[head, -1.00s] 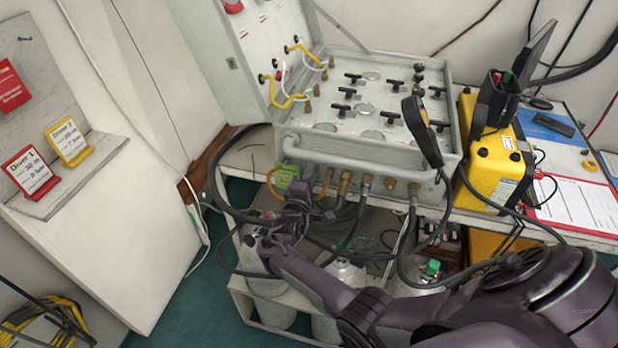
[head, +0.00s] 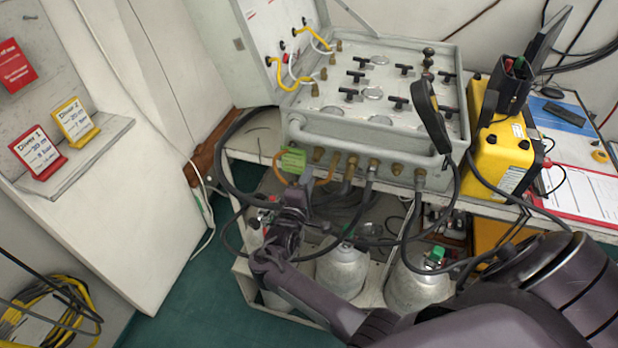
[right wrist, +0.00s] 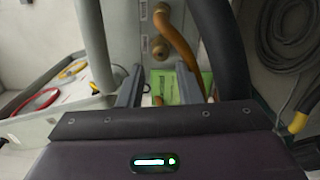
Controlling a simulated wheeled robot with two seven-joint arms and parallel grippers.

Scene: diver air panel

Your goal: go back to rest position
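My right arm comes in from the lower right in the head view. Its gripper (head: 301,188) is just below the green tag (head: 293,160) on the front of the grey air panel (head: 330,128). In the right wrist view the two fingers (right wrist: 160,88) are apart, with nothing held between them. The green tag (right wrist: 168,86) and an orange hose (right wrist: 180,42) show beyond the fingers. Contact with the hoses cannot be told. My left gripper is not in view.
Black hoses (head: 406,235) hang in front of the panel near my right arm. Grey cylinders (head: 342,270) stand below. A yellow case (head: 500,155) and clipboard (head: 580,200) are at right. Diver cards (head: 75,122) stand on a left shelf. Green floor is open at lower left.

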